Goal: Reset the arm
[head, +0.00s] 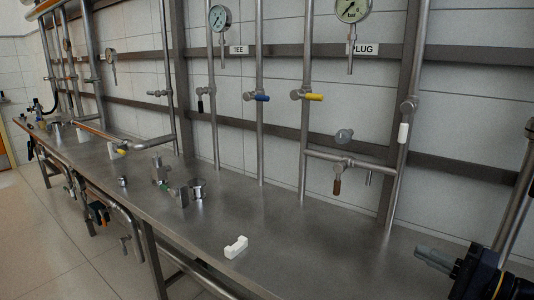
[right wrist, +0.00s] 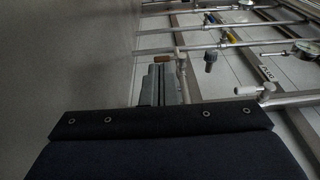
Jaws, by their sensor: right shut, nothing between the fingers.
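My right gripper (head: 422,252) comes in at the lower right of the head view, above the right part of the steel bench (head: 310,240). Its grey fingers point left and are together with nothing between them. In the right wrist view the closed fingers (right wrist: 160,86) show just past the dark gripper body. My right arm is mostly cut off by the picture edge. My left gripper is in neither view.
A white notched block (head: 236,248) lies near the bench's front edge. Metal fittings (head: 197,188) stand farther left. Pipes with gauges (head: 220,18), a yellow-handled valve (head: 308,96) and a blue-handled valve (head: 257,97) rise behind. The bench between block and gripper is clear.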

